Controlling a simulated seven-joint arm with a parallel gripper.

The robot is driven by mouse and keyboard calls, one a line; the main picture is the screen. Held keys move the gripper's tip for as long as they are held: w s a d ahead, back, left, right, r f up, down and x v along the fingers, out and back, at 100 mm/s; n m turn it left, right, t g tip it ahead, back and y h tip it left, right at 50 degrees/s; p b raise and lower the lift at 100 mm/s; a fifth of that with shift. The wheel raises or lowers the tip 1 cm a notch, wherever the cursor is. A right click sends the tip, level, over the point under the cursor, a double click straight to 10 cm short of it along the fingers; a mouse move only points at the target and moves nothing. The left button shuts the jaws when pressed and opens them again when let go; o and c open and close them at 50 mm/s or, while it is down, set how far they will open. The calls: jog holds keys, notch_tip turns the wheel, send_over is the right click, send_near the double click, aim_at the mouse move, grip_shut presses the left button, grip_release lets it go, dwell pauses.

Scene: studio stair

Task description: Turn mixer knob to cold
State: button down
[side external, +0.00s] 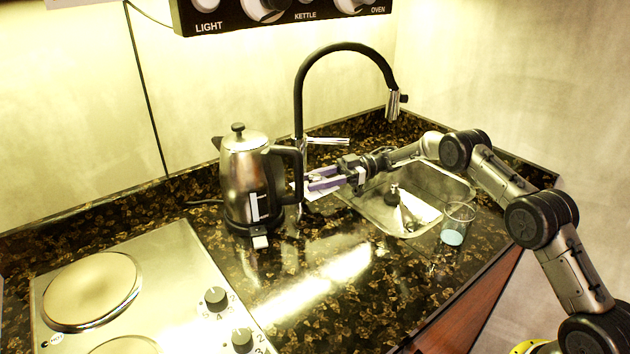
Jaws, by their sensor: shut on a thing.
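The black, arched mixer tap (298,90) stands behind the sink, with a silver horizontal bar (330,140) on its column. My gripper (308,186) reaches in from the right, low beside the tap column and just right of the kettle handle. Its purple-grey fingers are shut on the mixer knob at the tap's lower body. The fingers mostly hide the knob, so its exact turn cannot be told.
A steel kettle (243,180) stands close left of my fingers. The sink (420,180) lies under my forearm, with a glass (457,222) at its front right. A hob (165,285) is at the lower left. The front middle counter is clear.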

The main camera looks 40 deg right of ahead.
jog(key=shift+c, duration=2.1)
grip_release()
jog(key=v, duration=1.4)
jog(key=shift+w, duration=0.1)
